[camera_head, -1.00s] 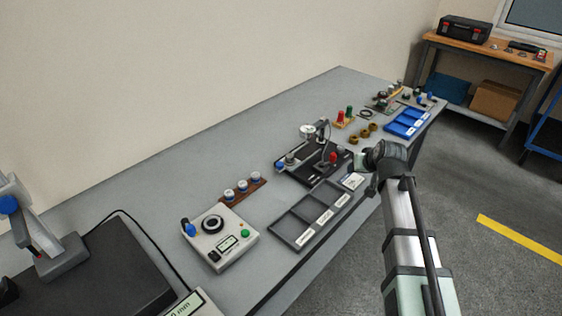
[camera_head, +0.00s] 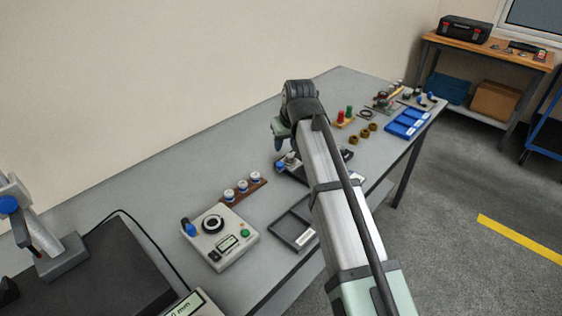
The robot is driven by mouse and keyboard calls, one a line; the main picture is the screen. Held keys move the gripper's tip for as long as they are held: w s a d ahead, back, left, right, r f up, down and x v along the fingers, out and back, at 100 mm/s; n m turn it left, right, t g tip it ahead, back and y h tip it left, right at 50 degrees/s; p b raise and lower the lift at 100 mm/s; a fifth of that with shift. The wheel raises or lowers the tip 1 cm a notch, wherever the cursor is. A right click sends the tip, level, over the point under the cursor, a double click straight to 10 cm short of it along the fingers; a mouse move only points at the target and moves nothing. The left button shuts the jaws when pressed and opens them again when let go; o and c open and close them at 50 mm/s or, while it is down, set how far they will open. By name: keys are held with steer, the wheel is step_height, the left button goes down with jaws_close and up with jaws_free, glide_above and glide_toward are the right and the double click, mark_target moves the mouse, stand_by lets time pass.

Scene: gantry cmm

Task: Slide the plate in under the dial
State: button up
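The black fixture (camera_head: 286,174) that carries the dial is mostly hidden behind my arm. Only its left end shows, with a blue knob and a small metal part. The dial itself is hidden. I cannot make out the plate in this view. My gripper (camera_head: 280,140) is at the end of my raised arm and appears above or in front of the fixture's left end. Its fingers are too small and dark to tell whether they are open or hold anything.
Brass rings (camera_head: 362,136) and a blue tray (camera_head: 407,124) lie to the right.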

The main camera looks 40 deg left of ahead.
mark_target(280, 164)
steer(key=x, duration=1.1)
steer(key=shift+a+f, duration=0.15)
steer(key=shift+f, duration=0.1)
